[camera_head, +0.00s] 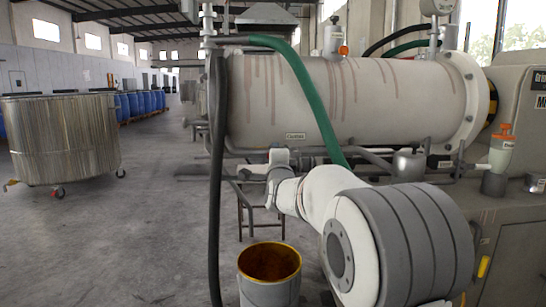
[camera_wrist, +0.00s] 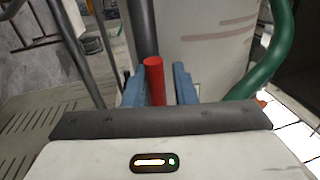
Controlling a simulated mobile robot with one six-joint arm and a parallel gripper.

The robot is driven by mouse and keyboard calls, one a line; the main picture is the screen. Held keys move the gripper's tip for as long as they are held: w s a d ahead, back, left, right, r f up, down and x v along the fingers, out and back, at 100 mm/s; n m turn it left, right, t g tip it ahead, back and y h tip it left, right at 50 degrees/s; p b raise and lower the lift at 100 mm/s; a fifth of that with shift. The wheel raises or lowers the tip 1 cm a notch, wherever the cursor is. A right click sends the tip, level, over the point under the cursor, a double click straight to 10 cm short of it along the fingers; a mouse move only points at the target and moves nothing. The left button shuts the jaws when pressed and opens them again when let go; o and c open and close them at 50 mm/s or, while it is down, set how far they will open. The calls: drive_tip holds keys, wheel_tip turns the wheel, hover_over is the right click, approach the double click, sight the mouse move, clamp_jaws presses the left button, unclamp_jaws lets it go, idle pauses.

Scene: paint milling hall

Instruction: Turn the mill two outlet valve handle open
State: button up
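The mill (camera_head: 330,95) is a large white horizontal cylinder with reddish drip stains in the head view. A red handle (camera_wrist: 154,78) stands in the middle of the wrist view, between the two blue fingers of my gripper (camera_wrist: 158,88). The fingers are apart, with a narrow gap visible on the handle's right side; contact on the left side is unclear. In the head view my white arm reaches toward the lower left end of the mill. It hides the handle and the fingertips there.
A green hose (camera_head: 306,88) curves down in front of the mill, and a dark hose (camera_head: 216,180) hangs at its left. An orange-rimmed bucket (camera_head: 269,292) stands on the floor below. A large metal vat (camera_head: 62,140) stands at left. Open floor lies between vat and bucket.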

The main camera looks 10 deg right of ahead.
drive_tip(key=shift+o, duration=0.8)
drive_tip(key=shift+f, duration=0.1)
drive_tip(key=p+v, duration=0.1)
drive_tip(key=v, duration=0.6)
drive_tip(key=shift+s, duration=0.4)
drive_tip(key=shift+a, duration=0.1)
